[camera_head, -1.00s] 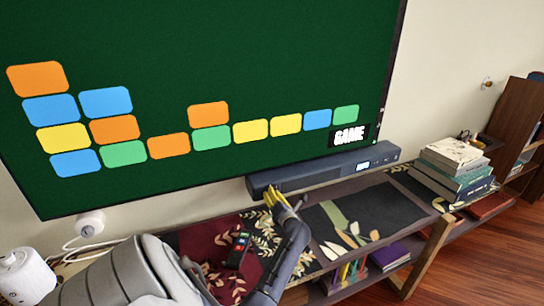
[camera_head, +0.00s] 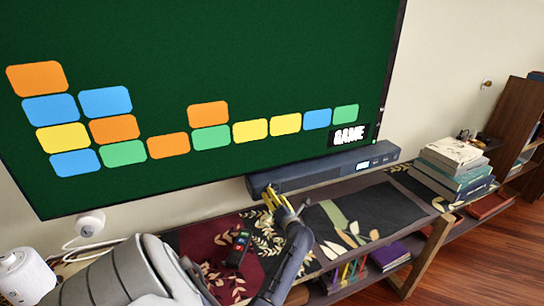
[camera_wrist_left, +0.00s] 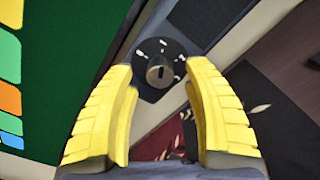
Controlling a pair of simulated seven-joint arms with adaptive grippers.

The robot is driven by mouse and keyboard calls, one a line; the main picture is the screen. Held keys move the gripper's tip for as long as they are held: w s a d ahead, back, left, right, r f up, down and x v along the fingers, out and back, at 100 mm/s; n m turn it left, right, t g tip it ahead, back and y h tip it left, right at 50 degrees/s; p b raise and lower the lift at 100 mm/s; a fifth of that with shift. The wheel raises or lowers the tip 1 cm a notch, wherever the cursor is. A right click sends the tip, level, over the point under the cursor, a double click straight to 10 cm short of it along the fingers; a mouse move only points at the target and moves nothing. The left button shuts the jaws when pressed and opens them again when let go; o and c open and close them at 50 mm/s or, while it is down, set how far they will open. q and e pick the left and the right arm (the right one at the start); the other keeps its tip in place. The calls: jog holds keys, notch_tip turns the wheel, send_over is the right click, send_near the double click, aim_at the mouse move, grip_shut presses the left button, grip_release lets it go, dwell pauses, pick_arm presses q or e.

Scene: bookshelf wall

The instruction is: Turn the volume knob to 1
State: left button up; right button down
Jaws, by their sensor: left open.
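The volume knob (camera_wrist_left: 160,71) is a small round metallic knob on a black dial with white marks, at the end of the dark soundbar (camera_head: 325,171). In the left wrist view it sits at the upper middle, between and just beyond my yellow fingertips. My left gripper (camera_wrist_left: 162,78) is open, with one finger on each side of the knob's line, and it holds nothing. In the head view my left gripper (camera_head: 272,196) is at the soundbar's left end and hides the knob. I cannot tell whether the fingers touch it. My right gripper does not show.
A large green screen (camera_head: 230,75) with coloured tiles rises behind the soundbar. A black remote (camera_head: 239,248) lies on the dark red patterned runner. Stacked books (camera_head: 452,165) stand right of the soundbar. A white cylindrical object (camera_head: 25,278) is at lower left.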

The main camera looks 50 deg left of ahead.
pick_arm(q)
jog(key=v, duration=1)
jog(key=shift+a, duration=0.1)
